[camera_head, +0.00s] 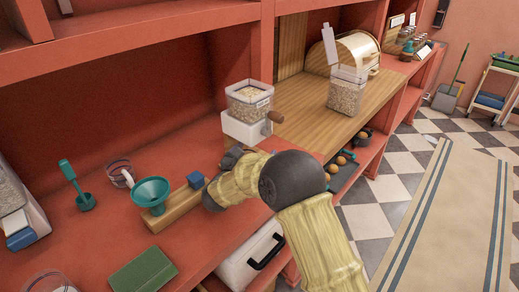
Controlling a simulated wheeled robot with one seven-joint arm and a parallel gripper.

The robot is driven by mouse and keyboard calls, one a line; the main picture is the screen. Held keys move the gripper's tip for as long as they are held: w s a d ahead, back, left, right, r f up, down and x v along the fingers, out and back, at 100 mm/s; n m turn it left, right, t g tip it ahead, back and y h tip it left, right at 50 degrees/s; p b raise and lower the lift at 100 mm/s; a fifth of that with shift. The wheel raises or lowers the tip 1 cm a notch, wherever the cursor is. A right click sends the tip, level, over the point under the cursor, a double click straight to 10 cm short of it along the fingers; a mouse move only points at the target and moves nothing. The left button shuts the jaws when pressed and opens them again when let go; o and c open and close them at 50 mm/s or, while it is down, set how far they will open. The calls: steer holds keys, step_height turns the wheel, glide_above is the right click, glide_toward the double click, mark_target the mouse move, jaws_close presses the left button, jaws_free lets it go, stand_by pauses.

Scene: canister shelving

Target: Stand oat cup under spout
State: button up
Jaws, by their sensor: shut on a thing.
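The oat dispenser (248,108) has a clear hopper of oats, a white base and a brown knob on its right side. It stands at the back of the red counter, beside the wooden section. My gripper (231,157) is just in front of the dispenser's base, low over the counter. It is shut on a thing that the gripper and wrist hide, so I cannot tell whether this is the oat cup. The spout is not clearly visible. A clear cup with coloured bands (119,173) stands farther left, away from my gripper.
A teal funnel (151,190) and a blue block (196,179) are at a wooden block (178,208) left of my wrist. An open-lidded oat canister (346,92) stands right.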

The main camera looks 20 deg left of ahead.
steer(key=shift+w, duration=0.3)
steer(key=w, duration=0.1)
steer(key=w+p, duration=0.1)
steer(key=w, duration=0.1)
steer(key=shift+w+d+f, duration=0.1)
steer(key=shift+d+f, duration=0.15)
steer(key=shift+f, duration=0.5)
steer(key=shift+d, duration=0.1)
steer(key=shift+f, duration=0.15)
steer(key=o, duration=0.6)
steer(key=shift+r, duration=0.2)
